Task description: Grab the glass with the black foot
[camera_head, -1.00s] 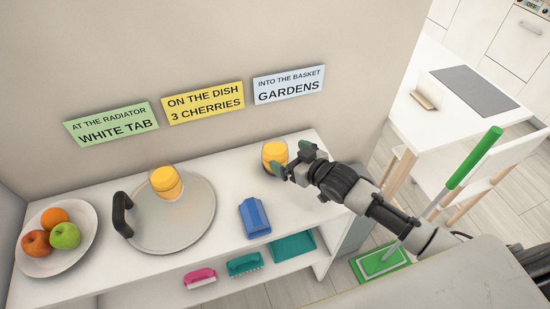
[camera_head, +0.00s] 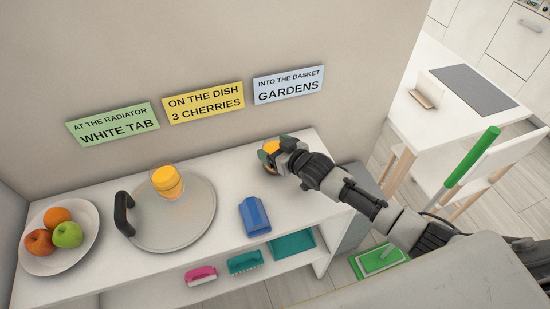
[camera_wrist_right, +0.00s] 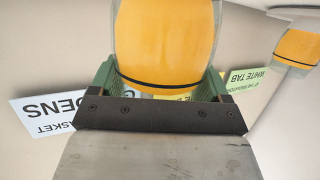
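A glass with yellow-orange contents (camera_head: 271,147) stands near the right end of the white shelf top, partly hidden by my right gripper (camera_head: 282,154). In the right wrist view this glass (camera_wrist_right: 166,40) is large and close, with a thin dark line around its end nearest the palm. The green fingers of my right gripper (camera_wrist_right: 160,82) are spread on either side of it; firm contact cannot be made out. A second similar glass (camera_head: 166,182) stands on the round tray, and shows at the right wrist view's edge (camera_wrist_right: 298,46). Neither foot shows clearly. My left gripper is out of view.
The round tray (camera_head: 190,228) has a black handle. A fruit plate (camera_head: 45,262) stands at left and a blue object (camera_head: 254,216) in front of the right glass. Brushes lie on the lower shelf. The wall with signs (camera_head: 203,103) rises behind.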

